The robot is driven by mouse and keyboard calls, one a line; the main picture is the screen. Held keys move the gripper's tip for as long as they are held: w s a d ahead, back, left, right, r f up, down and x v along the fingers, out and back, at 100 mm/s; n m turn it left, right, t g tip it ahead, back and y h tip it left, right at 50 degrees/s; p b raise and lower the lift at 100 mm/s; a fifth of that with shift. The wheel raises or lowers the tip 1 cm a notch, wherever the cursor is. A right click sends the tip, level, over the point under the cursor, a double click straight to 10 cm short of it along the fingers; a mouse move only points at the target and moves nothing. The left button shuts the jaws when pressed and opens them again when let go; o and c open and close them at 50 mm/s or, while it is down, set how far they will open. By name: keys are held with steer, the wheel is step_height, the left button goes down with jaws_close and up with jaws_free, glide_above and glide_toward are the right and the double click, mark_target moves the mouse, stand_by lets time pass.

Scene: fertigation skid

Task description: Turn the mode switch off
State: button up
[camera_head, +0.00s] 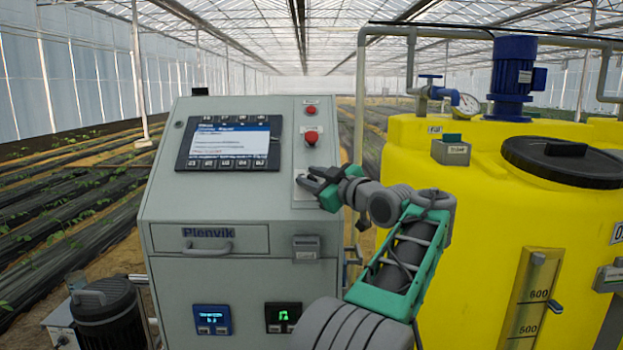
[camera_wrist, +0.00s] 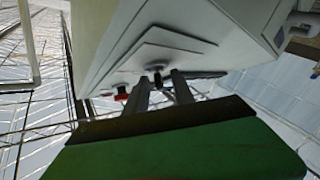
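The mode switch appears to be the small dark knob (camera_wrist: 157,77) on a pale plate of the cabinet in the wrist view. In the head view my gripper (camera_head: 309,178) covers that spot, so the knob cannot be made out there. My gripper is at the right side of the cabinet's sloped panel, below the red button. In the wrist view my gripper (camera_wrist: 161,80) has its two fingers apart, with the knob seen between their tips. I cannot tell whether either finger touches it. The knob's setting is not readable.
The grey cabinet (camera_head: 210,275) carries a lit screen (camera_head: 229,143) and a red button (camera_head: 311,138), with a smaller red one (camera_head: 311,110) above. A yellow tank (camera_head: 470,230) stands close on the right. A dark motor (camera_head: 108,315) is at lower left.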

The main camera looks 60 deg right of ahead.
steer(key=v, duration=0.8)
steer(key=shift+b, duration=0.45)
